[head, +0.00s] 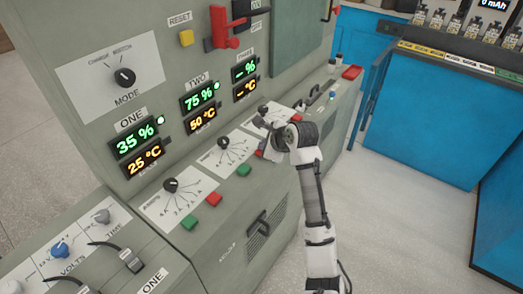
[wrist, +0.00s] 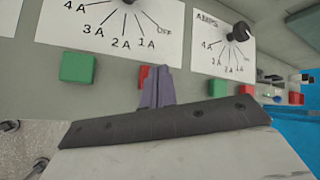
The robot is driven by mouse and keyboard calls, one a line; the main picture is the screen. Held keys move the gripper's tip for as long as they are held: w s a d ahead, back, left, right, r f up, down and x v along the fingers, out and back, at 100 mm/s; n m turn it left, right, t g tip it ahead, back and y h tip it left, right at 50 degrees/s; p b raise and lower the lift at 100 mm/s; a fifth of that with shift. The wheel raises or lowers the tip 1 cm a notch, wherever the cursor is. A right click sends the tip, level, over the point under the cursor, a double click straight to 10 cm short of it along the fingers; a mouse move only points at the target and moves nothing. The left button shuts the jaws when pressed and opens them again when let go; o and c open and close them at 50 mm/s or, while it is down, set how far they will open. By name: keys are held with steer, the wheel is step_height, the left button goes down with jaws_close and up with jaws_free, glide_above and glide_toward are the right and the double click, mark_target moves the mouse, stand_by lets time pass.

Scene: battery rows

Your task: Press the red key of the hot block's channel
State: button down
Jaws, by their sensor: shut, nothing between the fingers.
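On the grey console, channel TWO's display (head: 200,106) reads 75 % and 50 °C, and channel ONE's display (head: 135,147) reads 35 % and 25 °C. Channel THREE's display (head: 245,79) shows only dashes. Channel TWO has a green key (head: 243,170) and a red key (head: 259,154), below its dial (head: 223,142). My gripper (head: 264,146) is shut and empty at this red key. In the wrist view the fingers (wrist: 157,86) partly cover the red key (wrist: 144,74); whether they touch it I cannot tell. The green key (wrist: 77,67) is clear to their left.
Channel ONE's green key (head: 188,223) and red key (head: 214,199) lie to the near left. Channel THREE's green key (wrist: 219,90) and red key (wrist: 296,98) are to the right in the wrist view. A red lever (head: 222,30) stands above. A blue cabinet (head: 425,120) is at the right.

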steer(key=shift+f, duration=0.4)
stand_by(0.4)
stand_by(0.4)
steer(key=shift+r+p, duration=0.9)
steer(key=shift+p, duration=0.45)
steer(key=shift+r, duration=2.45)
